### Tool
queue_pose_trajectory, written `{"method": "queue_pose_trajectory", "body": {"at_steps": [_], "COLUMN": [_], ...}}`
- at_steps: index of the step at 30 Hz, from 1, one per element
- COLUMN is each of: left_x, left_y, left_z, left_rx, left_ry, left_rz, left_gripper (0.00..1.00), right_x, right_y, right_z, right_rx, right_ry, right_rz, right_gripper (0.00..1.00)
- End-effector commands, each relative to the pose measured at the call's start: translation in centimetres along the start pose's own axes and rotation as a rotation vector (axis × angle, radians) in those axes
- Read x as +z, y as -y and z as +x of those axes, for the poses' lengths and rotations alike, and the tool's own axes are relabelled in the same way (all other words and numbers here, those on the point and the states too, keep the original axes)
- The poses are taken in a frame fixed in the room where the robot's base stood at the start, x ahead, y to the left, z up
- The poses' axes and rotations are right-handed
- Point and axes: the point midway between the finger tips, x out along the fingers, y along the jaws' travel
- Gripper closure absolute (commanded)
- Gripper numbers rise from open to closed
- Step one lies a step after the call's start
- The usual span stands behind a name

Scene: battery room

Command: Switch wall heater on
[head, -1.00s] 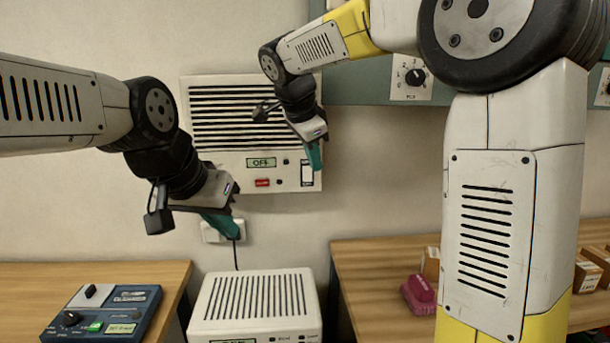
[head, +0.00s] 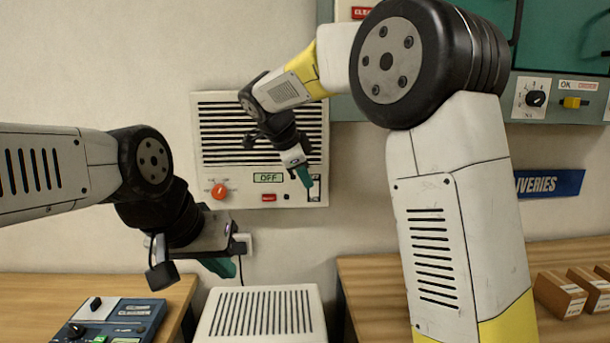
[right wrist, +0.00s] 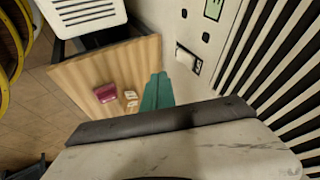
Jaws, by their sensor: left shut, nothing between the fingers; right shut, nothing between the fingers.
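The white wall heater (head: 262,102) hangs on the wall, with dark slats above a control strip. Its display (head: 268,178) reads OFF. The strip holds an orange knob (head: 219,191), a small red button (head: 268,198) and a rocker switch (head: 314,190) at the lower right. My right gripper (head: 305,178) is shut and empty, its green fingertips at the switch's left edge in the head view. In the right wrist view the fingertips (right wrist: 157,90) appear beside the switch (right wrist: 188,60); contact cannot be told. My left gripper (head: 222,267) is shut and empty, lower left of the heater.
A white vented box (head: 262,315) stands below the heater. A blue control panel (head: 110,320) lies on the left table (head: 35,290). Small cartons (head: 560,295) sit on the right table (head: 375,290). A cabinet with a knob panel (head: 531,98) is at right.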

Motion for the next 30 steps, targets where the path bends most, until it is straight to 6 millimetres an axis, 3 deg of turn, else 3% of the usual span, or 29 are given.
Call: {"method": "queue_pose_trajectory", "body": {"at_steps": [9, 17, 30], "left_x": [0.0, 0.0, 0.0], "left_y": [0.0, 0.0, 0.0], "left_z": [0.0, 0.0, 0.0], "left_rx": [0.000, 0.000, 0.000], "left_ry": [0.000, 0.000, 0.000], "left_rz": [0.000, 0.000, 0.000], "left_gripper": [1.00, 1.00, 1.00], "right_x": [0.0, 0.2, 0.2], "right_y": [0.1, 3.0, 3.4], "right_z": [6.8, 8.2, 8.4], "right_rx": [0.003, -0.001, -0.001], "right_ry": [-0.001, 0.000, 0.001], "right_rz": [-0.001, 0.001, 0.000], "right_gripper": [1.00, 1.00, 1.00]}}
